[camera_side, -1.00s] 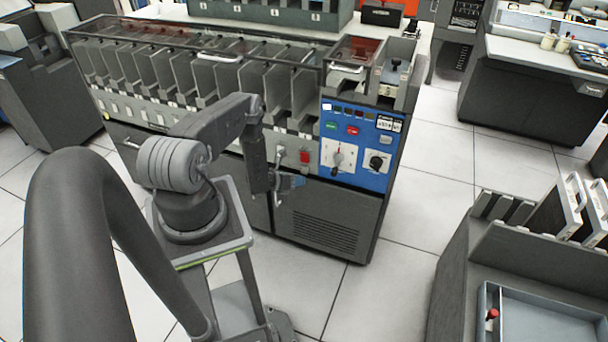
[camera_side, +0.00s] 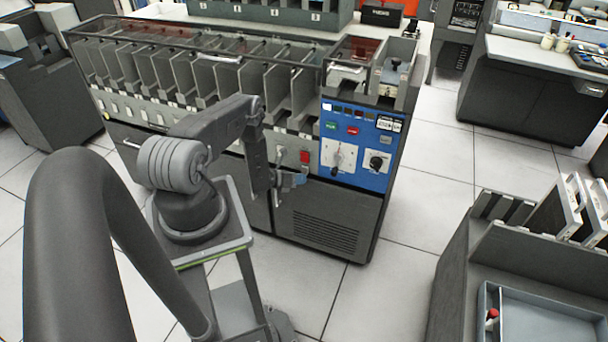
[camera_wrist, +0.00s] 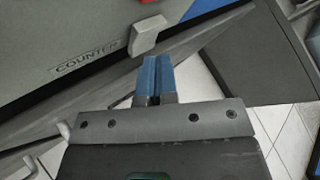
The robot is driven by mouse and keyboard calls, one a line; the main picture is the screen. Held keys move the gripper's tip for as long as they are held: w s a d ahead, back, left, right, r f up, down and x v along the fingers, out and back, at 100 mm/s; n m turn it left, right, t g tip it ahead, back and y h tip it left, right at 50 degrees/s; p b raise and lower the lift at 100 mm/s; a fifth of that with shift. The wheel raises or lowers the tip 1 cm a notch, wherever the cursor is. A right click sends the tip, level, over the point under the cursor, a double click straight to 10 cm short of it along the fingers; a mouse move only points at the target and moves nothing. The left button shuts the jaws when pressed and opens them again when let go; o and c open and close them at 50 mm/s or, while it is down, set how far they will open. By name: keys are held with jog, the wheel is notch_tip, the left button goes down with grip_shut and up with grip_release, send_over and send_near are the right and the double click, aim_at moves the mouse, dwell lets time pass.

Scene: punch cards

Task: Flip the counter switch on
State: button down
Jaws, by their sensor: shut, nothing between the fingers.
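My gripper (camera_wrist: 155,60) has blue fingers pressed together and empty, with tips just below the paddle's lower end. I cannot tell whether they touch it. In the side view, my gripper (camera_side: 302,179) is low at the machine's front, just below a small red block (camera_side: 305,157).
The blue control panel (camera_side: 355,148) with knobs and buttons is right of my gripper. A row of grey card pockets (camera_side: 200,75) runs along the machine above. Open tiled floor (camera_side: 440,180) is to the right. A grey desk with a tray (camera_side: 545,325) stands at lower right.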

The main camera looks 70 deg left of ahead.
dwell(0.4)
jog(key=shift+s+d+r, duration=0.1)
jog(key=shift+s+d, duration=0.35)
jog(key=shift+s+d+r, duration=0.2)
jog(key=shift+s+d, duration=0.7)
jog(key=shift+s+d+r, duration=0.15)
jog(key=shift+s+d, duration=0.7)
jog(key=shift+s, duration=0.05)
